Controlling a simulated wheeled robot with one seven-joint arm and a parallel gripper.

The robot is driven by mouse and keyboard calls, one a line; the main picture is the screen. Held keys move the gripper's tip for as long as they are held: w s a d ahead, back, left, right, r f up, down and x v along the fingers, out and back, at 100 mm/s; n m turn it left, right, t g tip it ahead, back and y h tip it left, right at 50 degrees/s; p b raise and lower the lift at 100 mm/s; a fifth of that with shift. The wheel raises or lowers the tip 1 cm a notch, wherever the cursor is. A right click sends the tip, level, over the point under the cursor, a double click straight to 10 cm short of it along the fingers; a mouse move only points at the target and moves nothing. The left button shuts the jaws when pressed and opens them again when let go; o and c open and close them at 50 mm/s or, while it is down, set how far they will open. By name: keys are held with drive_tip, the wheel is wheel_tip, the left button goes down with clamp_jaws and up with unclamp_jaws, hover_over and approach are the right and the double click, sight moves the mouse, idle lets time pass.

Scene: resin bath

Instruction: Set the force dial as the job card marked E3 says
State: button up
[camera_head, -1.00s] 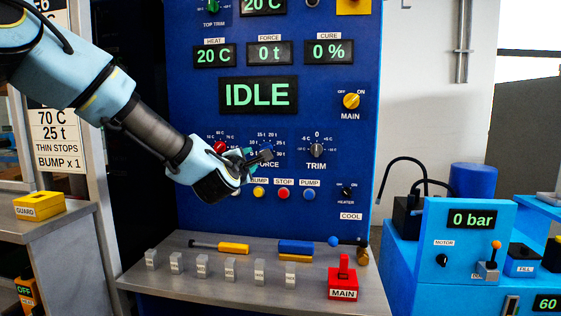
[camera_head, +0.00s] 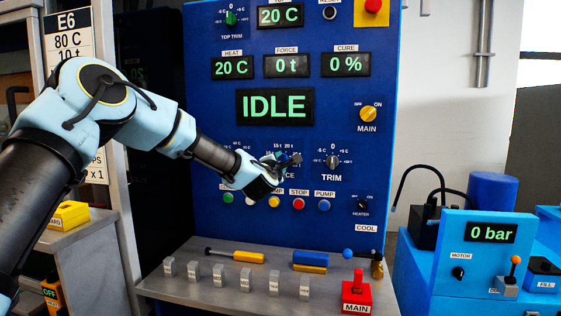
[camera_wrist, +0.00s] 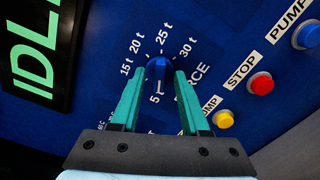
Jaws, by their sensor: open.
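The force dial is a blue knob (camera_wrist: 159,70) on the blue panel, ringed by tonne marks, with 15 t to 30 t readable in the wrist view. My gripper (camera_wrist: 159,80) is open, with one teal finger on each side of the knob; I cannot tell whether they touch it. I cannot make out where the knob points. In the head view my gripper (camera_head: 288,161) covers most of the dial. The force display (camera_head: 286,66) reads 0 t. The job card marked E6 (camera_head: 68,40) shows at upper left; a card below it is mostly hidden by my arm. No E3 mark is visible.
The STOP button (camera_wrist: 261,84) and yellow BUMP button (camera_wrist: 223,119) sit close beside the dial. The trim knob (camera_head: 332,162) is right of it. A grey shelf (camera_head: 225,296) below carries several small blocks, tools and a red MAIN piece (camera_head: 356,290).

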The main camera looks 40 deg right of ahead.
clamp_jaws()
idle(0.3)
idle(0.3)
